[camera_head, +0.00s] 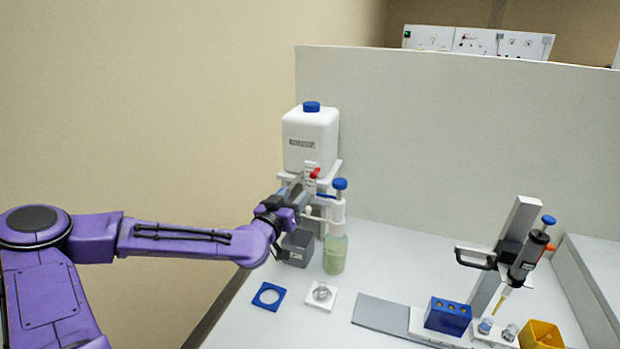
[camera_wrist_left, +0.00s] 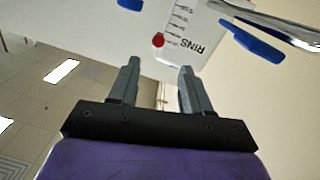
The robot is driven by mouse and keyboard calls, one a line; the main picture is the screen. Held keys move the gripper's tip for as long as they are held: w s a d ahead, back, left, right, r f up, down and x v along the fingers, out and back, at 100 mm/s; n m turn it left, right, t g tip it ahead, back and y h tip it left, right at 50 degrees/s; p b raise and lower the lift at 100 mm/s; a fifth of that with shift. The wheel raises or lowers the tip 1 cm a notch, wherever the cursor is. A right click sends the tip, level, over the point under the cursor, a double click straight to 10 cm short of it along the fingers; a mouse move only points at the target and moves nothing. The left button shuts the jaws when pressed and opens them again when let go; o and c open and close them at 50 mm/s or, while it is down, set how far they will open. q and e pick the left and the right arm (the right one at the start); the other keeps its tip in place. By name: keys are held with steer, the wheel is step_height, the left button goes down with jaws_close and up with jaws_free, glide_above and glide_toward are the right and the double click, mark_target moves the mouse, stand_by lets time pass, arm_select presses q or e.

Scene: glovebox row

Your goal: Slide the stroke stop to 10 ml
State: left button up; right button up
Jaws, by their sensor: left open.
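The bottle-top dispenser (camera_head: 337,208) has a white body and a blue top knob. It sits on a bottle of pale green liquid (camera_head: 335,254). I cannot make out its stroke stop or setting. My left gripper (camera_head: 297,189) is just left of the dispenser, in front of the white canister's stand. In the left wrist view its two grey fingers (camera_wrist_left: 158,82) are apart with nothing between them. Beyond them is a white surface (camera_wrist_left: 185,30) with scale marks, part of a word reading "RINS" and a red round part (camera_wrist_left: 158,40). My right gripper is not in view.
A white canister (camera_head: 311,138) with a blue cap and a red tap (camera_head: 315,173) stands behind. A dark grey box (camera_head: 297,248) is below my gripper.

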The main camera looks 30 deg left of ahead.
mark_target(313, 176)
arm_select(q)
steer(key=w, duration=0.3)
steer(key=w+a, duration=0.1)
steer(key=w, duration=0.6)
steer(key=shift+w+a, duration=0.25)
jaws_close()
step_height(313, 176, down, 5)
steer(key=b, duration=0.4)
steer(key=shift+r, duration=0.1)
jaws_free()
